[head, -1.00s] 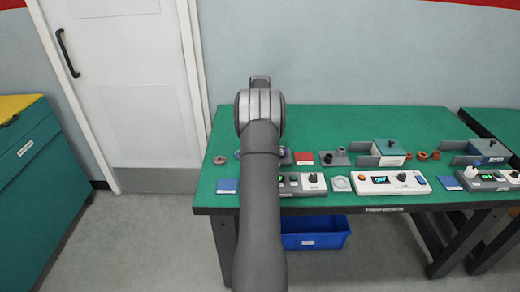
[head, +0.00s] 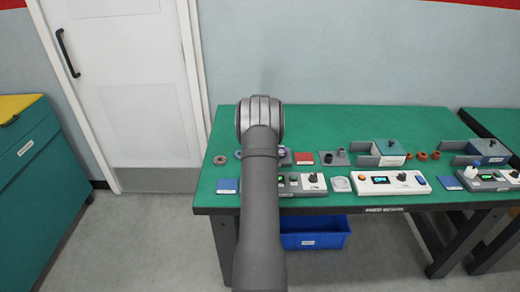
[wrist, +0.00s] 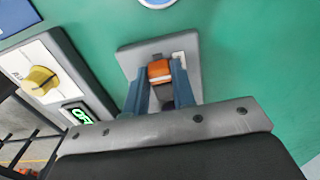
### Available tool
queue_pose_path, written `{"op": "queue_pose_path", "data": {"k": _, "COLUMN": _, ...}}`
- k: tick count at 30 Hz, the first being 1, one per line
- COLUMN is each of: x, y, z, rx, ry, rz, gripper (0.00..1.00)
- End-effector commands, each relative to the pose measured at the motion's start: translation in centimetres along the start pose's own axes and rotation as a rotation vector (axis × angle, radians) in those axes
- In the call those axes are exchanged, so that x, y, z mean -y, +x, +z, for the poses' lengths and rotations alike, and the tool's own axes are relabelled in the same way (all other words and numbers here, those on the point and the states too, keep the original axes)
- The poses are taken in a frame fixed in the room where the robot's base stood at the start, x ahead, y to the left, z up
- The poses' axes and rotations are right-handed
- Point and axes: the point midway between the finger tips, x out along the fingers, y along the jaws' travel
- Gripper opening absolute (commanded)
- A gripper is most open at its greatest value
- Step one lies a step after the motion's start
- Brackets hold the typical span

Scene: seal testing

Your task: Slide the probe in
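In the wrist view, the two blue fingers of my gripper (wrist: 160,75) close on both sides of a small block, the probe (wrist: 160,70), with an orange top and a darker body below. The probe is over or at a grey plate-like holder (wrist: 130,62) with a pale label on the green bench. Whether its lower end is inside the holder is hidden. In the head view, my arm covers my gripper and this spot.
Beside the holder stands a white-topped unit (wrist: 15,62) with a yellow knob (wrist: 42,79) and a lit green display (wrist: 78,115). Along the green bench (head: 340,118) are a white control box (head: 375,190), a red pad (head: 304,158) and a blue pad (head: 227,186). The bench's back is clear.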

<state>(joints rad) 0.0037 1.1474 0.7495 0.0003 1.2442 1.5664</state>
Motion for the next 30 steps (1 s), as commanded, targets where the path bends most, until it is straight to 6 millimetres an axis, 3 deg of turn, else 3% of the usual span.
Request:
{"op": "queue_pose_path", "data": {"k": 6, "x": 0.0, "y": 0.0, "z": -0.2, "rx": 0.0, "ry": 0.001, "rz": 0.0, "gripper": 0.0}}
{"op": "queue_pose_path", "data": {"k": 13, "x": 0.0, "y": 0.0, "z": -2.7, "rx": 0.0, "ry": 0.002, "rz": 0.0, "gripper": 0.0}}
{"op": "queue_pose_path", "data": {"k": 20, "x": 0.0, "y": 0.0, "z": -2.9, "rx": -0.003, "ry": 0.001, "rz": 0.0, "gripper": 0.0}}
{"op": "queue_pose_path", "data": {"k": 21, "x": 0.0, "y": 0.0, "z": -2.9, "rx": -0.004, "ry": 0.002, "rz": 0.0, "gripper": 0.29}}
{"op": "queue_pose_path", "data": {"k": 23, "x": 0.0, "y": 0.0, "z": -2.9, "rx": -0.003, "ry": 0.002, "rz": 0.0, "gripper": 0.41}}
{"op": "queue_pose_path", "data": {"k": 24, "x": 0.0, "y": 0.0, "z": -2.9, "rx": -0.003, "ry": 0.001, "rz": 0.0, "gripper": 0.45}}
{"op": "queue_pose_path", "data": {"k": 30, "x": 0.0, "y": 0.0, "z": -2.8, "rx": -0.002, "ry": 0.001, "rz": 0.0, "gripper": 0.45}}
